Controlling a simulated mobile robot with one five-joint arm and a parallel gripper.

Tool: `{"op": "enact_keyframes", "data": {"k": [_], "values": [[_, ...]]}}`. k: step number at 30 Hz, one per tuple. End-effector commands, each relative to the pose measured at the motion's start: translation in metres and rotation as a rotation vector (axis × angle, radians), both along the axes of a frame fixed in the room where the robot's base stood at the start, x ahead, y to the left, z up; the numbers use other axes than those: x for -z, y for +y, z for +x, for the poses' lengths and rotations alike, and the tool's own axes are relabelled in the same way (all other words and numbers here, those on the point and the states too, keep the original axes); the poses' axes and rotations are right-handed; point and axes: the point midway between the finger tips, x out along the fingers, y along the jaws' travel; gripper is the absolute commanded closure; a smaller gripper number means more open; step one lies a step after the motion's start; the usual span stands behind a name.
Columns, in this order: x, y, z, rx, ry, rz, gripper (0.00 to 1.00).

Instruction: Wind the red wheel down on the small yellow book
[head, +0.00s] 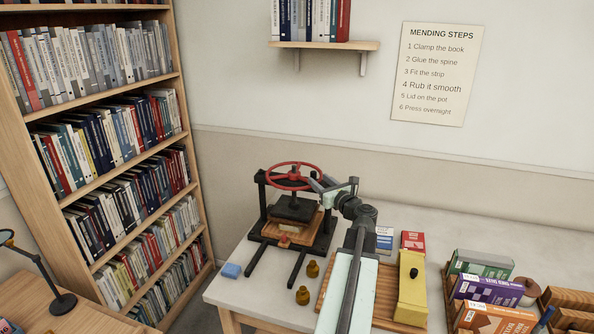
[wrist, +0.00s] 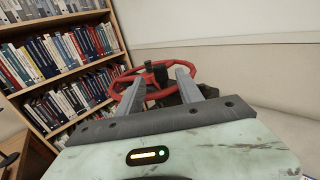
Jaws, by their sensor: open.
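The red wheel (head: 290,188) tops a black screw press at the table's left. It also shows in the wrist view (wrist: 125,82), where a dark knob (wrist: 157,72) stands between my finger lines. My gripper (head: 319,186) is open at the wheel's right side, its fingertips close to the rim; contact is unclear. It also shows in the wrist view (wrist: 158,80). Under the press's black plate (head: 293,210) lies a small pale item (head: 291,228) on a wooden board; whether it is the yellow book I cannot tell. The plate hides part of it.
A yellow block with a black knob (head: 411,290) stands on a slatted wooden board right of my arm. Boxed books (head: 483,264) stand at the right. A bookcase (head: 120,150) rises at the left.

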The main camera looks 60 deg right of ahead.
Motion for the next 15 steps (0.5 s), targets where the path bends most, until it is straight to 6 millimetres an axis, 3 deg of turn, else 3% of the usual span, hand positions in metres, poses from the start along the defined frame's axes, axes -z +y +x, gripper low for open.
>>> {"op": "enact_keyframes", "data": {"k": [8, 15], "values": [[-0.001, -0.003, 0.004, 0.002, -0.008, 0.007, 0.57], [-0.001, -0.018, 0.038, -0.006, -0.008, 0.006, 0.57]]}}
